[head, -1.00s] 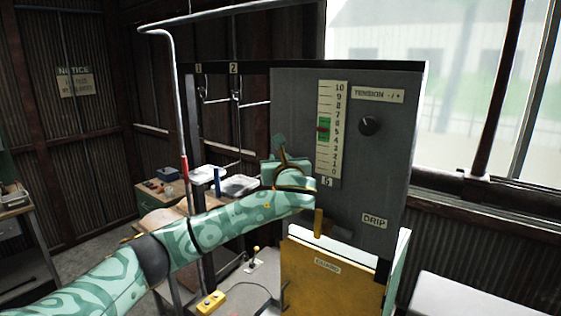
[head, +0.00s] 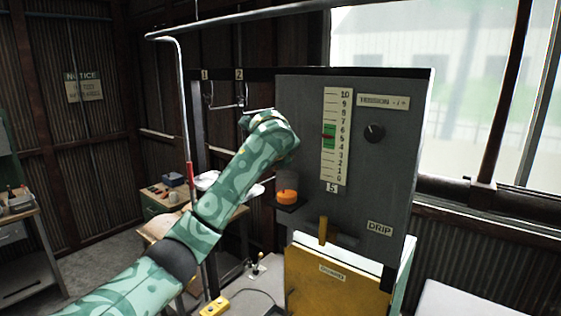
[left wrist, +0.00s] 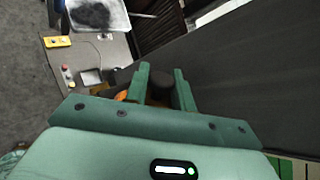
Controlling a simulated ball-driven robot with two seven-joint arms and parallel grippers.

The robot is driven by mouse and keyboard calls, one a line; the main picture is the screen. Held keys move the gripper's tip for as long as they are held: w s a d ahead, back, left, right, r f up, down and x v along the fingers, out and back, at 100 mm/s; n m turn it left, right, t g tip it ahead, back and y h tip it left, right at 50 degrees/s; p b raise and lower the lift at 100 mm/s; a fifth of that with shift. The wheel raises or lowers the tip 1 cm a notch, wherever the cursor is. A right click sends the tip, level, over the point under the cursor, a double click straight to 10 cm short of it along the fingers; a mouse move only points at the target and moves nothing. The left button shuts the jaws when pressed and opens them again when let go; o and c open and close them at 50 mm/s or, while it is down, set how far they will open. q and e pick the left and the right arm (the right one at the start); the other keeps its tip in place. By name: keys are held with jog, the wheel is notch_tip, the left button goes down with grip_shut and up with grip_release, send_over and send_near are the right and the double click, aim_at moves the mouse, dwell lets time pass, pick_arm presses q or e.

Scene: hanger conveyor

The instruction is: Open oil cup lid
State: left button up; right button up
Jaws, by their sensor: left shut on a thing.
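My left gripper (left wrist: 161,78) is shut on a dark round lid (left wrist: 160,86), seen between its two fingers in the left wrist view. In the head view the hand is raised to the left of the grey panel, and its fingers are hidden. The oil cup (head: 287,196), orange below with a dark see-through upper part, stands lower on a small dark shelf at the panel's left edge. The hand is above it and apart from it. A bit of orange (left wrist: 121,96) shows beside the fingers in the left wrist view. My right gripper is not in view.
The grey panel (head: 400,140) carries a numbered scale (head: 336,130), a dark knob (head: 374,132) and a DRIP label (head: 380,228). A brass lever (head: 323,230) stands above a yellow box (head: 330,290). A vertical pipe (head: 186,120) stands to the left.

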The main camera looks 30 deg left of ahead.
pick_arm(q)
jog(key=n+h, duration=0.1)
jog(key=a+h, duration=0.1)
jog(key=shift+a+r+n+g+h, duration=0.1)
jog(key=shift+a+n+g+h, duration=0.2)
jog(key=shift+n+h, duration=0.1)
jog(key=shift+w+a+f+n+g+h, duration=0.2)
jog(key=shift+a+n+h, duration=0.3)
jog(key=shift+h, duration=0.65)
jog(key=shift+s+a+f+n+g+h, duration=0.1)
jog(key=shift+a+f+n+h, duration=0.25)
jog(key=shift+n+h, duration=0.6)
jog(key=shift+w+a+f+n+g+h, duration=0.1)
jog(key=shift+a+f+n+h, duration=0.25)
jog(key=shift+h, duration=1.05)
jog(key=o, duration=1)
jog(key=shift+a, duration=0.1)
jog(key=shift+c, duration=0.2)
jog(key=b+v, duration=0.3)
jog(key=v, duration=1.3)
jog(key=shift+s, duration=0.15)
